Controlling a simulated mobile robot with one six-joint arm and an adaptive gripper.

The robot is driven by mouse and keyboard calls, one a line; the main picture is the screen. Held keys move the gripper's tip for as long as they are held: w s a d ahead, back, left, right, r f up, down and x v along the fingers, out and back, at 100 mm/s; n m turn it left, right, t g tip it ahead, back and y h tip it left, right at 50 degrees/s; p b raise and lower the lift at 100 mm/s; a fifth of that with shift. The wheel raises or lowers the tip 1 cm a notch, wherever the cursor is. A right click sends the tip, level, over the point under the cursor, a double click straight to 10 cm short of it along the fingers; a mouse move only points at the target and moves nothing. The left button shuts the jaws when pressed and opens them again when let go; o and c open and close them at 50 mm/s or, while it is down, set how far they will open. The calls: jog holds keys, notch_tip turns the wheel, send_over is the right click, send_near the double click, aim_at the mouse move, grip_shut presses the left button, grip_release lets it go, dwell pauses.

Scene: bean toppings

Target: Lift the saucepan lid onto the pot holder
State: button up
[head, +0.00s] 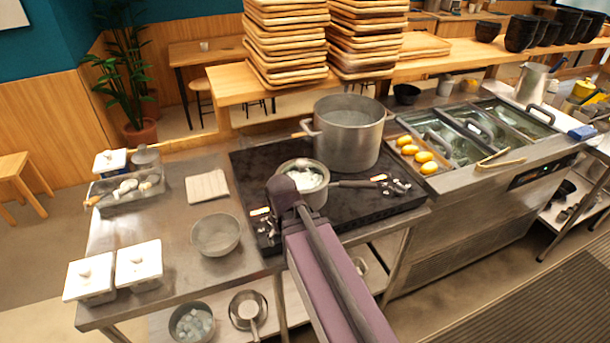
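A pale square pad, apparently the pot holder (207,186), lies flat on the steel counter left of the stove. My purple arm reaches up from the bottom, and its end overlaps the saucepan's left side in the picture. My gripper's fingers are hidden behind the arm, so their contact with the saucepan or lid does not show.
A large pot (348,140) stands behind the saucepan on the stove (385,205). A metal bowl (215,236) and two white-lidded containers (139,263) stand on the left counter. A tray of yellow items (416,156) is to the right. Bare counter surrounds the pad.

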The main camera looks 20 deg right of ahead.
notch_tip(320, 180, up, 24)
jog(key=n+p, duration=0.2)
jog(key=p, duration=2.2)
send_over(302, 161)
jog(key=shift+w+r, duration=0.15)
jog(key=shift+r, duration=0.35)
jog(key=shift+f, duration=0.15)
notch_tip(302, 161, down, 8)
jog(key=b, duration=0.8)
jog(key=shift+f, duration=0.2)
jog(key=shift+f+b, duration=0.15)
jog(key=shift+b, duration=0.2)
jog(key=f+b, duration=0.5)
jog(key=shift+s, duration=0.2)
jog(key=shift+r, duration=0.1)
